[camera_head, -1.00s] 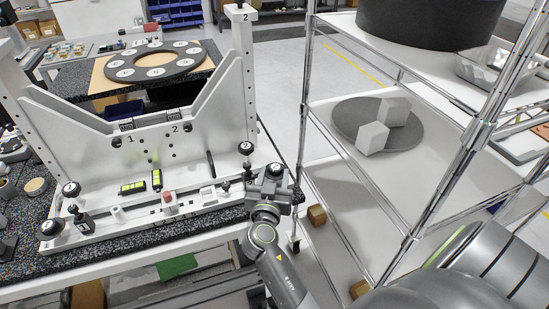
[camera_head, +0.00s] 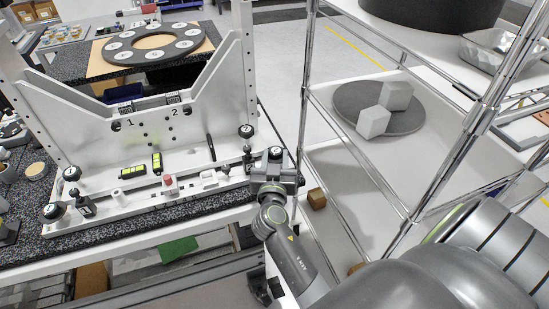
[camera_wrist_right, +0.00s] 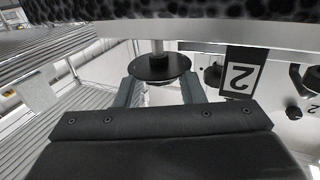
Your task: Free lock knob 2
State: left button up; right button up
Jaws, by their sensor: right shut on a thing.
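Lock knob 2 (camera_wrist_right: 158,68) is a black round knob with a flange on a thin shaft, at the right end of the white mirror fixture (camera_head: 110,150). My right gripper (camera_head: 274,168) is at that end; in the wrist view its fingers (camera_wrist_right: 158,92) stand on both sides of the knob, shut on it. In the head view the gripper partly hides the knob (camera_head: 275,153). My left gripper is not in view.
Another black knob (camera_head: 246,131) stands just behind on the fixture. Black knobs (camera_head: 54,212) are at its left end. A wire-post shelf (camera_head: 345,170) stands close on the right, with a grey disc (camera_head: 350,108) and blocks. The aisle floor behind is clear.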

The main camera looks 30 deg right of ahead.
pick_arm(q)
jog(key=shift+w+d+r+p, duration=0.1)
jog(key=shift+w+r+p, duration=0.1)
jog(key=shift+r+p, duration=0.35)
pick_arm(e)
jog(key=shift+s+d+n+t+y, duration=0.15)
jog(key=shift+n+t+y, duration=0.5)
jog(key=shift+n+y, duration=0.4)
jog(key=shift+d+n+t+y, duration=0.15)
jog(key=shift+n+t+y, duration=0.55)
jog(key=shift+y, duration=0.55)
jog(key=o, duration=0.7)
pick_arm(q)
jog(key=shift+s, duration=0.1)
pick_arm(e)
jog(key=shift+f, duration=0.1)
